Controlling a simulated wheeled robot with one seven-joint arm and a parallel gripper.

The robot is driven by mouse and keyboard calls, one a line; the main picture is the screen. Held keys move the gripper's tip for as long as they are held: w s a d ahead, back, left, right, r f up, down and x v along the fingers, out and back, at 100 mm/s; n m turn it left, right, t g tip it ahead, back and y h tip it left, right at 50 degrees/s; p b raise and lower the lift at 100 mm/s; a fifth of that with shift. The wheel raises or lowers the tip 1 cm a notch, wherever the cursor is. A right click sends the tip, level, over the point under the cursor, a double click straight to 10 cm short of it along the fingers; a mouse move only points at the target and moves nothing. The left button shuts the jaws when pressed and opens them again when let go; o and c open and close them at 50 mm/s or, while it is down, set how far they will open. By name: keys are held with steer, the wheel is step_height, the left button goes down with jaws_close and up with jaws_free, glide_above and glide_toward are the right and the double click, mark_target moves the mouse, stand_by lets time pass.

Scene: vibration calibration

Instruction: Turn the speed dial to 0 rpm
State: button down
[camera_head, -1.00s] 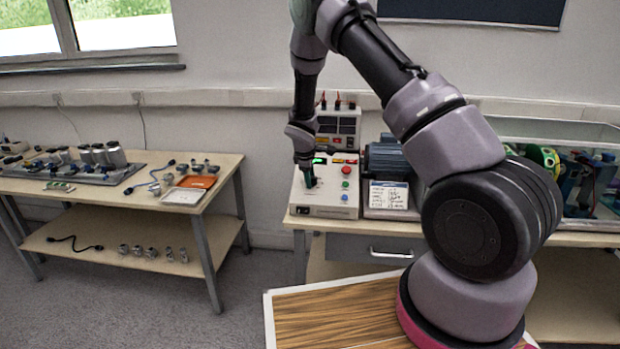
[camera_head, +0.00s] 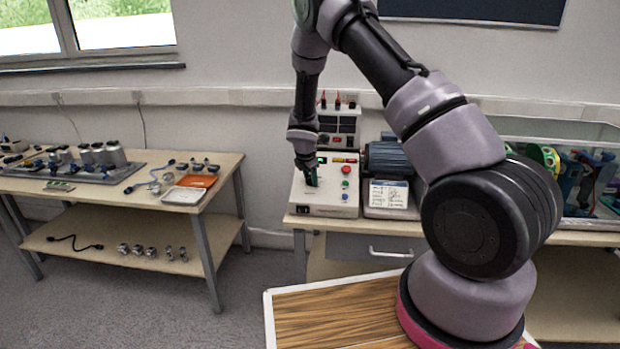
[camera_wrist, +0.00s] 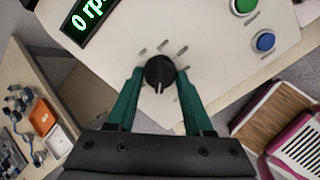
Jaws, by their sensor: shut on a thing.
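The black speed dial (camera_wrist: 159,72) sits on the pale panel of the control box (camera_head: 327,203), with several tick marks around its far side. My gripper (camera_wrist: 160,78) has its two green fingers on either side of the dial and is shut on it. A pale pointer line on the dial faces toward my gripper's palm in the wrist view. The green display (camera_wrist: 92,18) on the panel reads "0 rp", with the rest cut off. In the head view my gripper (camera_head: 311,181) points down at the box, and the dial is hidden there.
Green and blue buttons (camera_wrist: 264,41) are on the same panel, and a red button (camera_head: 346,170) shows in the head view. A motor (camera_head: 388,157) stands right of the box. A side table (camera_head: 120,196) with metal parts and an orange tray is at left.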

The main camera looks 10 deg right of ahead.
steer(key=shift+n, duration=0.3)
stand_by(0.4)
steer(key=shift+c, duration=1.6)
jaws_free()
steer(key=v, duration=1.1)
steer(key=shift+d+f, duration=0.1)
